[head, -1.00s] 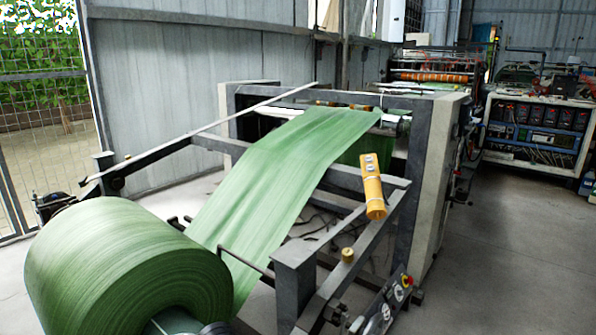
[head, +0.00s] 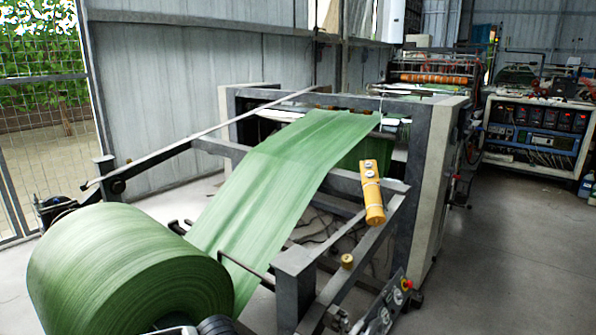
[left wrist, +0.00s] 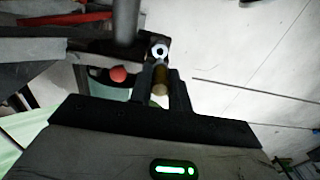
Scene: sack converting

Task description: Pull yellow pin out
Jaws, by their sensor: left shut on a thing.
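In the left wrist view my left gripper (left wrist: 160,82) has its two dark fingers closed around a short brass-yellow cylinder, the yellow pin (left wrist: 160,76). A bright ring with a dark centre lies just beyond the pin's far end. I cannot tell how deep the pin sits in anything. In the head view my left gripper cannot be made out. A small yellow knob (head: 346,261) shows on the slanted grey side rail there, but I cannot tell whether it is the same piece. My right gripper is not in view.
The large green roll (head: 125,270) feeds a green web (head: 265,185) up into the machine frame (head: 437,170). A yellow button box (head: 372,192) hangs by the rail. A red ball (left wrist: 118,74) is close left of my fingers. Bare floor (head: 510,240) lies to the right.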

